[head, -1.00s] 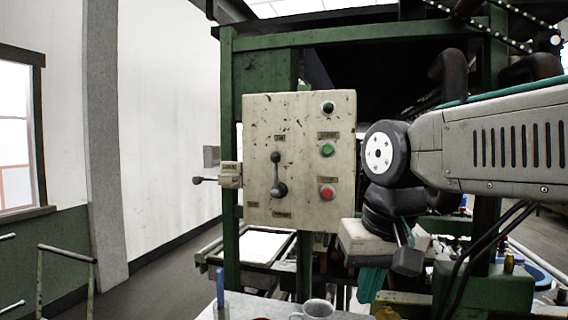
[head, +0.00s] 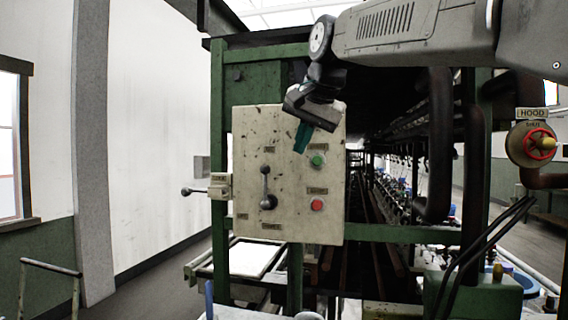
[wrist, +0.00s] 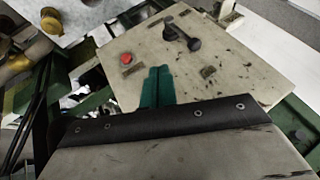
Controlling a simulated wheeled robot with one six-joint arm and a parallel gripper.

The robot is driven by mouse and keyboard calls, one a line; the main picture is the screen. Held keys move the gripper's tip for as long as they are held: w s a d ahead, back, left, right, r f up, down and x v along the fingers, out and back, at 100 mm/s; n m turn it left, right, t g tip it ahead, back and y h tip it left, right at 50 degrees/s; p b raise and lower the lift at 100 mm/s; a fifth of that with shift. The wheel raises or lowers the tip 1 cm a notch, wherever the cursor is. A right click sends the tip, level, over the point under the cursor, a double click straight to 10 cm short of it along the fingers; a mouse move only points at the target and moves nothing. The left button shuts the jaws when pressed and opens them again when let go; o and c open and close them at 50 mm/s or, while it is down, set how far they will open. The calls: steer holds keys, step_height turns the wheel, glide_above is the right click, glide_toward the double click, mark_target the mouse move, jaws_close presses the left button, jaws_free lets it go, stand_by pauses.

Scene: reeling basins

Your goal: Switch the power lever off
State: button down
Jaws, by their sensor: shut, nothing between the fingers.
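A cream control panel (head: 243,143) stands on the green frame in the head view. A grey lever (head: 265,184) on its left half has its ball knob up, above a dark hub. The lever also shows in the wrist view (wrist: 182,34). A second lever (head: 193,191) sticks out left from a small box on the panel's left side. The labels are too small to read. My gripper (head: 301,140) is above and right of the panel lever, in front of the panel's upper part. Its teal fingers (wrist: 157,86) are shut and empty, apart from the lever.
A green button (head: 318,160) and a red button (head: 317,205) sit on the panel's right half. A red valve wheel (head: 541,143) under a HOOD sign is at far right. Dark pipes (head: 440,145) stand right of the panel.

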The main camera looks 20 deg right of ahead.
mark_target(266, 186)
steer(key=x, duration=1)
steer(key=shift+w+a+r, duration=0.15)
steer(key=shift+w+a, duration=0.7)
steer(key=shift+a, duration=0.05)
steer(key=shift+w+a, duration=0.4)
steer(key=shift+w, duration=0.1)
